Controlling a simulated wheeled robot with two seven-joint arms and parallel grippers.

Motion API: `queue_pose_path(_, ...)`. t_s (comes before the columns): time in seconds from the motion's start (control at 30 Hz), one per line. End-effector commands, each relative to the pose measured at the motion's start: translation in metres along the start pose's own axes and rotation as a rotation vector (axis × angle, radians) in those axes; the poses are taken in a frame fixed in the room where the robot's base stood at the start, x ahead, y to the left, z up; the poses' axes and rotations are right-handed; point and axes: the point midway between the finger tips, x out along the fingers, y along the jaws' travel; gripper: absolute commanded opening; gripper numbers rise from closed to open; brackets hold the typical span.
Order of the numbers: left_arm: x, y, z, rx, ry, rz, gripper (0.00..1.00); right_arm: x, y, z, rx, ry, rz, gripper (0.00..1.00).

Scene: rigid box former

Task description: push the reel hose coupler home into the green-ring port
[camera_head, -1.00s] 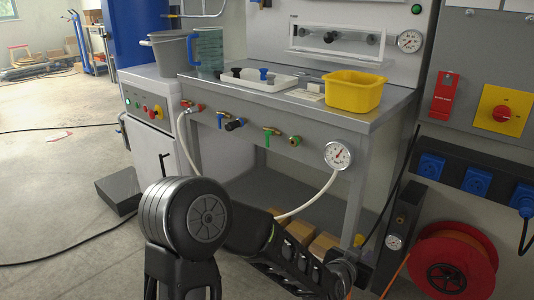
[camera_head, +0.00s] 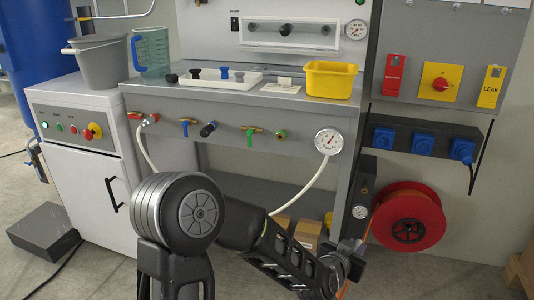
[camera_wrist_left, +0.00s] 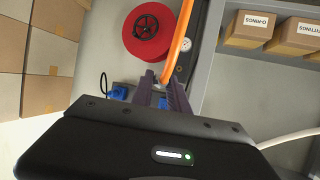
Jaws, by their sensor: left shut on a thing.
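The green-ring port (camera_head: 281,135) is on the front edge of the bench, just right of a green-handled valve (camera_head: 250,132). No hose is visible in it. My left gripper (camera_head: 354,250) is low and to the right, below the pressure gauge and well away from the port. In the left wrist view, my left gripper (camera_wrist_left: 163,88) is shut at the end of the orange reel hose (camera_wrist_left: 180,42). The coupler at this hose end is mostly hidden by the fingers. My right gripper is not in view.
The red hose reel (camera_head: 407,218) hangs low on the right; it also shows in the wrist view (camera_wrist_left: 132,45). A white hose (camera_head: 300,200) loops beneath the bench, below the round gauge (camera_head: 328,141). Boxes (camera_head: 308,232) stand on the lower shelf. Blue sockets (camera_head: 422,143) line the wall.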

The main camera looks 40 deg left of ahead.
Motion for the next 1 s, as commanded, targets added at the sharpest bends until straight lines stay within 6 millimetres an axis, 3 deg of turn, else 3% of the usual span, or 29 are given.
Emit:
queue_pose_path(0.07,0.000,0.000,0.000,0.000,0.000,0.000,0.00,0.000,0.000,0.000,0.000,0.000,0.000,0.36)
queue_pose_path(0.2,-0.002,-0.003,-0.005,-0.001,0.001,-0.004,0.00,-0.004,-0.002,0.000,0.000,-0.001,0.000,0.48)
queue_pose_path(0.37,-0.017,-0.024,-0.030,-0.014,0.004,-0.030,0.00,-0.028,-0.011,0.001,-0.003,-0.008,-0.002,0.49)
queue_pose_path(0.57,-0.059,-0.080,-0.089,-0.045,0.008,-0.103,0.00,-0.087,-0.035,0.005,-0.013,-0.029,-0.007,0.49)
queue_pose_path(0.8,-0.132,-0.161,-0.163,-0.094,0.007,-0.221,0.00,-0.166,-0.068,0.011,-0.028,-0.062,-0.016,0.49)
queue_pose_path(1.0,-0.176,-0.202,-0.195,-0.122,0.002,-0.289,0.00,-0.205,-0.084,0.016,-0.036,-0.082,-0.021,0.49)
